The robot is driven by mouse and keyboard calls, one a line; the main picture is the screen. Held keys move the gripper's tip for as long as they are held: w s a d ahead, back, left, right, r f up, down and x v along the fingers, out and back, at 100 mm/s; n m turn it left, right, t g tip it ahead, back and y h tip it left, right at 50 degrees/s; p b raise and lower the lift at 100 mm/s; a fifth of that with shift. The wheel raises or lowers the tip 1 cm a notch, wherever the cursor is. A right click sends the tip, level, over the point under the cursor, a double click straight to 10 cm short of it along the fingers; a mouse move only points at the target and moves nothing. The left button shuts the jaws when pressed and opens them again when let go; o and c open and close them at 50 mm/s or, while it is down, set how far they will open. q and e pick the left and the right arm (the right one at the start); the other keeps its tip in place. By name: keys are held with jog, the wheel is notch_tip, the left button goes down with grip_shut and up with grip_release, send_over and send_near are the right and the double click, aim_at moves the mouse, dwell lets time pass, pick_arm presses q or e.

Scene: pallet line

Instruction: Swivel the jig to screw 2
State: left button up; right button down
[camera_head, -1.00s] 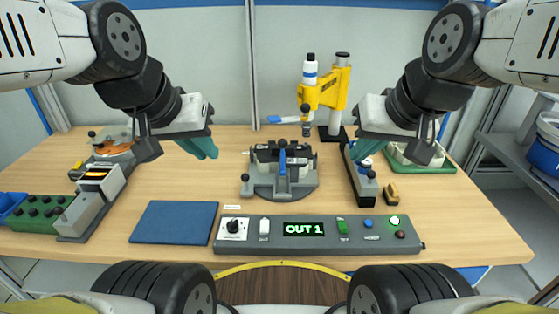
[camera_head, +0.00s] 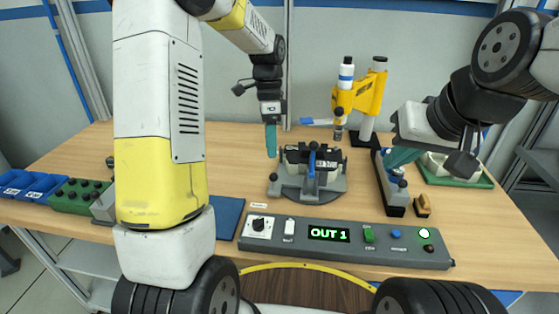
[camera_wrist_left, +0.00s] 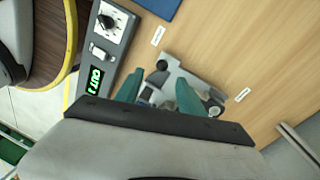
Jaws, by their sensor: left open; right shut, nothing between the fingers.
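The jig (camera_head: 300,192) is a grey round base on the table holding a dark block (camera_head: 296,154). A blue lever (camera_head: 311,162) stands at its middle and a black knob (camera_head: 273,177) sits at its left front. My left gripper (camera_head: 271,140) hangs fingers down beside the jig's left rear; only one teal finger shows clearly there. In the left wrist view its teal fingers (camera_wrist_left: 158,93) are apart, with part of the jig (camera_wrist_left: 178,78) showing between and beyond them. I see no contact. My right gripper (camera_head: 400,158) is shut and empty, at the right of the jig.
A control panel (camera_head: 385,249) reading "OUT 1" lies in front of the jig. A yellow press (camera_head: 365,95) stands behind. A grey fixture (camera_head: 393,197) and a green tray (camera_head: 455,175) are to the right. A blue mat (camera_head: 228,214) is partly hidden by my left arm.

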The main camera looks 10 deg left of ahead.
pick_arm(q)
jog(key=shift+m, duration=0.4)
jog(key=f, duration=0.9)
jog(key=shift+s+d+f, duration=0.1)
jog(key=shift+s+d, duration=0.2)
jog(key=shift+s, duration=0.05)
grip_shut()
dwell(0.6)
